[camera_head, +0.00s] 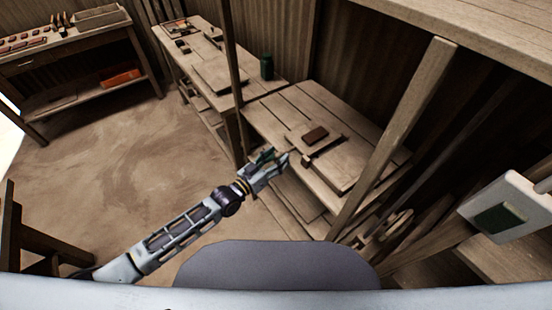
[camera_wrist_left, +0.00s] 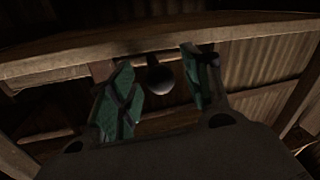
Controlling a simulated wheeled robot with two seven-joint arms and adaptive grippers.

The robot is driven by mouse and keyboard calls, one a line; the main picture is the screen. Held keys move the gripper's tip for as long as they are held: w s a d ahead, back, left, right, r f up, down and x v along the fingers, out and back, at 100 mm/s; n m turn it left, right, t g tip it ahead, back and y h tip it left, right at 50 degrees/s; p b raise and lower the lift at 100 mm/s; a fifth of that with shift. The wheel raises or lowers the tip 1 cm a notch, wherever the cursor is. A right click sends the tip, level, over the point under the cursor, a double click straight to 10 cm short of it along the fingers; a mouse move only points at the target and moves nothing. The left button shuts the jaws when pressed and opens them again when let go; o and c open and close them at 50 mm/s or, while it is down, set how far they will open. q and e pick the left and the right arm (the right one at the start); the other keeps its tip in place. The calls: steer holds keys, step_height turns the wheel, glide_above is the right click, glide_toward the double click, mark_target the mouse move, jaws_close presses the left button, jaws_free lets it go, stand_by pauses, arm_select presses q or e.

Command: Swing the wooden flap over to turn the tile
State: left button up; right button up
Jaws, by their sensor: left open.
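The wooden flap (camera_head: 327,147) lies flat on the plank-topped bench, with a small dark brown tile (camera_head: 315,134) on it. A short dark handle (camera_head: 305,162) sticks out at its near edge. My left gripper (camera_head: 284,157) is open and empty, just left of the flap's near edge and apart from the tile. In the left wrist view, a dark rounded knob (camera_wrist_left: 160,78) shows between the two green fingers of the left gripper (camera_wrist_left: 160,85); I cannot tell how far beyond the fingertips it is. My right gripper is not in view.
The bench (camera_head: 283,105) has bare planks behind the flap. A slanted wooden post (camera_head: 392,140) stands right of it. A thin upright post (camera_head: 231,70) and a dark green jar (camera_head: 267,66) stand farther back. The floor (camera_head: 110,160) at left is clear.

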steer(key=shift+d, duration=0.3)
arm_select(q)
jaws_close()
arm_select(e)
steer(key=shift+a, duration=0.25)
